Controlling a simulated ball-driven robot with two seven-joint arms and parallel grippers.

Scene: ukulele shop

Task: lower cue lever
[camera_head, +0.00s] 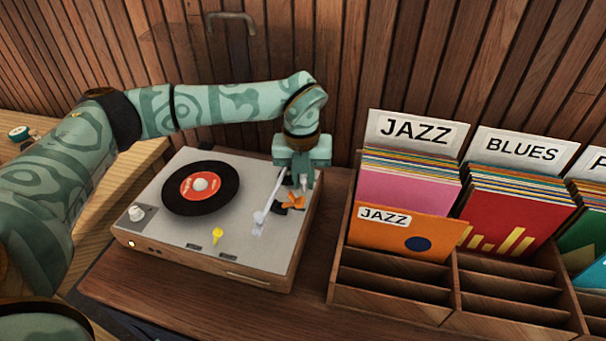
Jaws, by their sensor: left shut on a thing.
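The turntable (232,261) has a grey top and wooden sides. A black record with a red label (200,190) lies on its platter. The white tonearm (270,196) slants along the right side of the deck, its head end (258,222) off the record's right edge. My left gripper (291,203) reaches down at the deck's right, beside the tonearm, and is shut on the cue lever. Orange and black parts show at its fingertips; the lever itself is mostly hidden there. A small yellow piece (217,236) stands at the deck's front. My right gripper is out of view.
A wooden record bin (390,293) with JAZZ and BLUES dividers stands close on the right. A slatted wooden wall rises behind. A round knob (138,213) sits at the deck's left. A strip of bare counter lies before the turntable.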

